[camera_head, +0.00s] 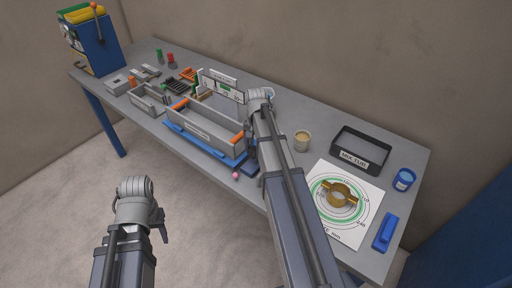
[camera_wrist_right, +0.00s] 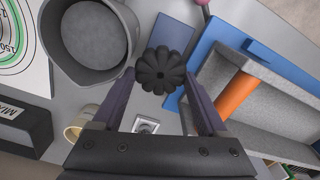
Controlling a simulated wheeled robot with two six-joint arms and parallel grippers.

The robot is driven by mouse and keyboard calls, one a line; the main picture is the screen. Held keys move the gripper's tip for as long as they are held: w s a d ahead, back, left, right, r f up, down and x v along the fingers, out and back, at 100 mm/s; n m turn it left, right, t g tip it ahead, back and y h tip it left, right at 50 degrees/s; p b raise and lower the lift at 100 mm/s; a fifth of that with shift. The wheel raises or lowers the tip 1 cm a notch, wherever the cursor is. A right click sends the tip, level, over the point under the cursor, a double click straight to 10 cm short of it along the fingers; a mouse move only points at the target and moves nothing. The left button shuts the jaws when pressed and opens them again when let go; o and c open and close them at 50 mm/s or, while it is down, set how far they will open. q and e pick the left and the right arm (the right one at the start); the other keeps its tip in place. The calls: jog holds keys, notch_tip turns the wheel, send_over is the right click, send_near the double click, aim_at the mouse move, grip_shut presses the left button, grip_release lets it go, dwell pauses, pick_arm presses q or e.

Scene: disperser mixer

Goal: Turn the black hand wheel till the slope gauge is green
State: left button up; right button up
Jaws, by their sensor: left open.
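The black hand wheel (camera_wrist_right: 160,70), round with a lobed rim, sits between the fingertips of my right gripper (camera_wrist_right: 161,76) in the right wrist view. Both fingers appear to touch its sides. In the head view my right gripper (camera_head: 262,95) is over the middle of the table and the wheel is hidden. My left gripper (camera_head: 160,228) is open and empty, in front of the table above the floor.
A grey cup (camera_wrist_right: 90,45) stands close beside the right fingers. A blue-based grey tray (camera_head: 205,130) with orange ends lies left of my right arm. A black bin (camera_head: 362,150), a beige tub (camera_head: 302,140) and a target sheet (camera_head: 350,222) lie to the right.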

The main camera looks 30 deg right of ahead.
jog(key=o, duration=0.3)
jog(key=shift+o, duration=0.2)
